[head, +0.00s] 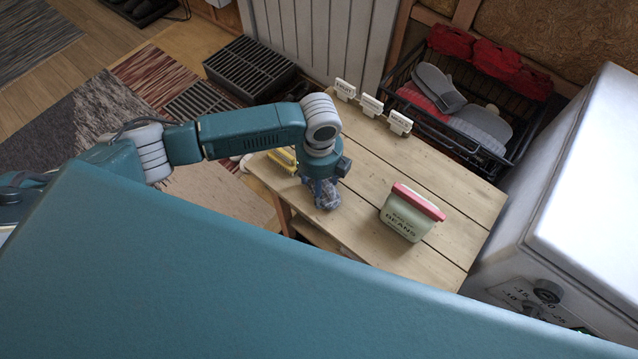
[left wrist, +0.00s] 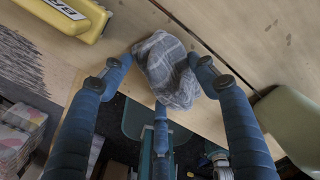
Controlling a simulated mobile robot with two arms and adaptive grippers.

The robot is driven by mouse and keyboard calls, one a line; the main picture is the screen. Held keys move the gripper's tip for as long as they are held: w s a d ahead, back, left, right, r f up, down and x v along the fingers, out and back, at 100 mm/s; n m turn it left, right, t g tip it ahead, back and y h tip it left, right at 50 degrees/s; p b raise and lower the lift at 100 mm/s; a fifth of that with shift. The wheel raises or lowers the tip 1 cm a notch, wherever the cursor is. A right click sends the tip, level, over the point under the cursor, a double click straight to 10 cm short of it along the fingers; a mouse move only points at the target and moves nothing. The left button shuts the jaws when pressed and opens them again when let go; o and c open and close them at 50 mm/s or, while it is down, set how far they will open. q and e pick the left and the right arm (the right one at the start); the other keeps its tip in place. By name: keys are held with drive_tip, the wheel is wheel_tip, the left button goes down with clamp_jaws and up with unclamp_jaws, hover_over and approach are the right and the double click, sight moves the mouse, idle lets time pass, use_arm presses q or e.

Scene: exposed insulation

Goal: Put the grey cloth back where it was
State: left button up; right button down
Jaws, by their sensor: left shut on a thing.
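The grey cloth (head: 328,199) is a crumpled, checked grey bundle at the near left edge of the wooden table (head: 440,240) in the head view. In the left wrist view the cloth (left wrist: 168,72) sits bunched between the fingers of my left gripper (left wrist: 160,85), over the table's edge. My left gripper (head: 322,186) is shut on the cloth and points down. Whether the cloth touches the tabletop I cannot tell. My right gripper is not in view.
A green beans bag (head: 408,217) with a red clip stands right of the cloth. A yellow object (head: 283,160) is partly behind my arm. Three small white signs (head: 372,106) line the far edge. A wire basket (head: 470,135) and a white cabinet (head: 590,190) flank the table. The table's middle is clear.

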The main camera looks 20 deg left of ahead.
use_arm(q)
drive_tip(key=shift+f, duration=0.1)
drive_tip(key=o, duration=1)
wheel_tip(320, 180, up, 12)
drive_tip(key=shift+r, duration=0.15)
